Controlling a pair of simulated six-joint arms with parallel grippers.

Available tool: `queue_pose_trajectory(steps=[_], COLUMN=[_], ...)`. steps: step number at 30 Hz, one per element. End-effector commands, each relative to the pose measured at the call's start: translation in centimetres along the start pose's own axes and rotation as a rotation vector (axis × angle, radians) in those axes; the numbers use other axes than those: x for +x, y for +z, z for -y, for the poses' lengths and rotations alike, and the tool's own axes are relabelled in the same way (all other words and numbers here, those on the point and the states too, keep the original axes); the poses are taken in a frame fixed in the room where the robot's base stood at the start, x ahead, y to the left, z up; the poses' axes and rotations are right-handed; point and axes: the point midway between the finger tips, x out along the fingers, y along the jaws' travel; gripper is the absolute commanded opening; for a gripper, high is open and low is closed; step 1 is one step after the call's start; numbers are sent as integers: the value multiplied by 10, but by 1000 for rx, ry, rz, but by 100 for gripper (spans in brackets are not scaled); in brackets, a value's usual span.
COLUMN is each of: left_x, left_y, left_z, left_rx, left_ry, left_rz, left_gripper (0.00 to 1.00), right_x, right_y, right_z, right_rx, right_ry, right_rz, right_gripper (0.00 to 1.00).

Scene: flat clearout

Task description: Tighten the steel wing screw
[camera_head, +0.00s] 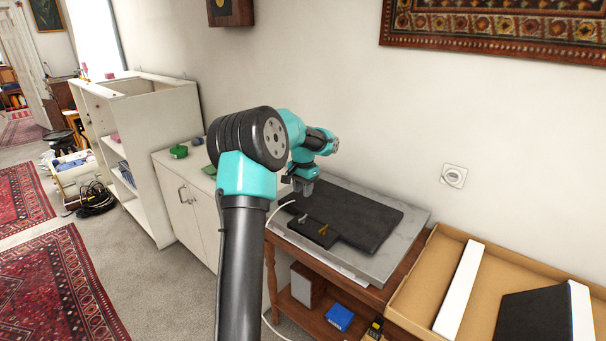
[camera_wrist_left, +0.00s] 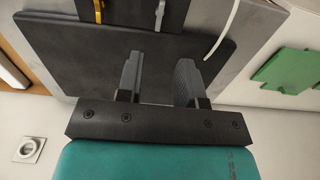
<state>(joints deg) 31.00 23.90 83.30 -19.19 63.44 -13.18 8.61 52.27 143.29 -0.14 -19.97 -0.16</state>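The steel wing screw is a small grey piece (camera_head: 303,218) on a dark block (camera_head: 316,236) at the front of the black mat. It also shows at the top of the left wrist view (camera_wrist_left: 160,13). A yellow, brass-looking wing screw (camera_head: 322,230) is beside it, and shows in the left wrist view (camera_wrist_left: 98,10). My left gripper (camera_head: 302,188) is above the mat, behind the steel screw. In the left wrist view its fingers (camera_wrist_left: 158,72) are apart with nothing between them, and the steel screw is beyond the fingertips. My right gripper is out of view.
The black mat (camera_head: 357,216) lies on a grey slab (camera_head: 402,246) on a wooden table. A white cable (camera_head: 285,206) runs over the slab's left edge. An open cardboard box (camera_head: 422,268) stands at right. A white cabinet with green things stands at left.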

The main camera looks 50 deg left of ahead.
Motion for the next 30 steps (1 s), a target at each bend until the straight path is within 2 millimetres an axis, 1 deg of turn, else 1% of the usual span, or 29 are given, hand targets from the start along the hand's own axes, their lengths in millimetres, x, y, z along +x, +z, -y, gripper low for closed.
queue_pose_trajectory(steps=[1,6,9,12,26,30], left_x=[-11,-40,-51,-58,-60,-56], left_y=[-1,-1,0,0,0,0], left_z=[0,0,0,0,0,-3], left_rx=[0,0,0,0,0,-10], left_ry=[-1,0,0,0,0,5], left_rz=[-3,-3,-1,0,1,-3], left_gripper=[34,34,34,34,34,34], right_x=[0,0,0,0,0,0], right_y=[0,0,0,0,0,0], right_z=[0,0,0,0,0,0], right_rx=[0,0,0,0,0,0], right_ry=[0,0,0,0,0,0], right_rz=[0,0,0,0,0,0], right_gripper=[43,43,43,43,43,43])
